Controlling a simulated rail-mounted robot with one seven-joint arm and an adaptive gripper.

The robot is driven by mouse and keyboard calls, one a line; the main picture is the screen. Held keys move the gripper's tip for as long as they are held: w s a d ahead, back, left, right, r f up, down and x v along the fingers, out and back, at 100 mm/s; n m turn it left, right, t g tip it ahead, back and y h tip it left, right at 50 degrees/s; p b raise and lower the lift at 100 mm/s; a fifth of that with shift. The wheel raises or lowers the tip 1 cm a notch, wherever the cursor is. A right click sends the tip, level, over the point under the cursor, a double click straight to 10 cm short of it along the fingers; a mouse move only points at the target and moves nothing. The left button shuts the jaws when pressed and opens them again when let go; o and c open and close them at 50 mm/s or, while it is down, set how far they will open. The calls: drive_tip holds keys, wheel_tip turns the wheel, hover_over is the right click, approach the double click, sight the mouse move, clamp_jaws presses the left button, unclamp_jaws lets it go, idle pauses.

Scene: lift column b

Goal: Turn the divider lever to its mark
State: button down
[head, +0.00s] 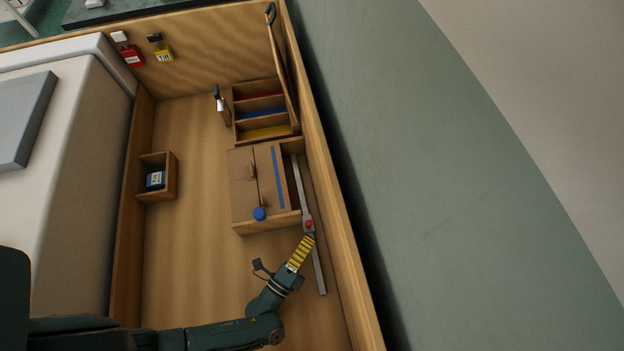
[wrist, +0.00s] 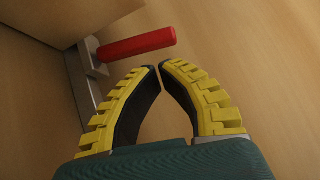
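A red peg-like handle (wrist: 137,43) sticks out from a grey bracket on a metal rail (wrist: 84,85) in the wrist view. In the head view it shows as a small red knob (head: 309,224) on the long grey rail (head: 320,274). I cannot tell for sure whether this is the divider lever, and I make out no mark beside it. My gripper (head: 308,239) has yellow ribbed fingers and is just below the red knob. In the wrist view its fingertips (wrist: 159,67) almost meet, with nothing between them, apart from the red handle.
A brown box (head: 240,186) with a blue strip and a blue knob (head: 260,214) stands left of the rail. A compartment rack (head: 236,114) is behind it. A small open box (head: 170,180) holds a blue item. The wooden wall (head: 341,235) runs close on the right. The floor at left is clear.

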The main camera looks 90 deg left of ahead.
sight(309, 224)
drive_tip(key=shift+x, duration=1)
drive_tip(key=shift+r, duration=0.1)
drive_tip(key=shift+a+r+n+p, duration=0.1)
drive_tip(key=shift+r+n+p, duration=0.25)
drive_tip(key=shift+p, duration=0.6)
drive_tip(key=shift+a+h+p, duration=0.15)
drive_tip(key=shift+h+p, duration=0.15)
drive_tip(key=shift+a+f+g, duration=0.1)
drive_tip(key=shift+a+g, duration=0.05)
drive_tip(key=shift+g, duration=0.25)
drive_tip(key=shift+f, duration=0.1)
drive_tip(key=shift+s, duration=0.1)
